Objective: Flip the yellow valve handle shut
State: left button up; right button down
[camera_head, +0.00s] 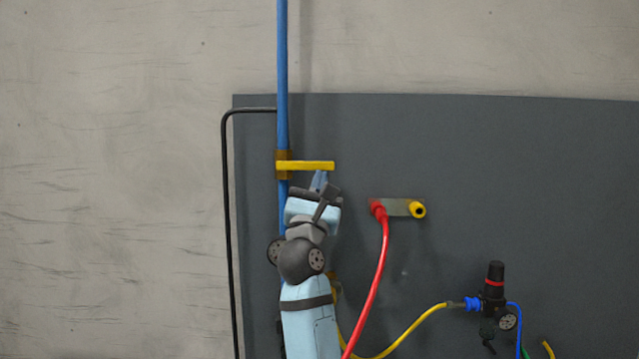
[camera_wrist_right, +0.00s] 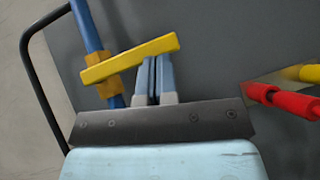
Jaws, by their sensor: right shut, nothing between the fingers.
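The yellow valve handle (camera_head: 308,165) sticks out to the right from a brass-coloured valve body (camera_head: 284,158) on a vertical blue pipe (camera_head: 282,60). The handle lies level, across the pipe. My right gripper (camera_head: 319,178) is just below the handle's outer half, shut and empty, pointing up. In the right wrist view the handle (camera_wrist_right: 130,58) passes close to the fingertips (camera_wrist_right: 158,62); I cannot tell whether they touch. My left gripper is not in view.
A red hose (camera_head: 381,260) hangs from a bracket (camera_head: 397,207) with a yellow fitting to the right. A black regulator (camera_head: 493,288) with blue and yellow hoses is lower right. A black bent tube (camera_head: 226,200) runs left of the pipe. The grey panel (camera_head: 540,170) is bare at upper right.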

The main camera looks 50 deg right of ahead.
jog(key=shift+f, duration=0.1)
jog(key=b+v, duration=0.5)
jog(key=v, duration=0.8)
jog(key=shift+s+a+f+b, duration=0.2)
jog(key=shift+a+b, duration=0.1)
jog(key=shift+b, duration=0.05)
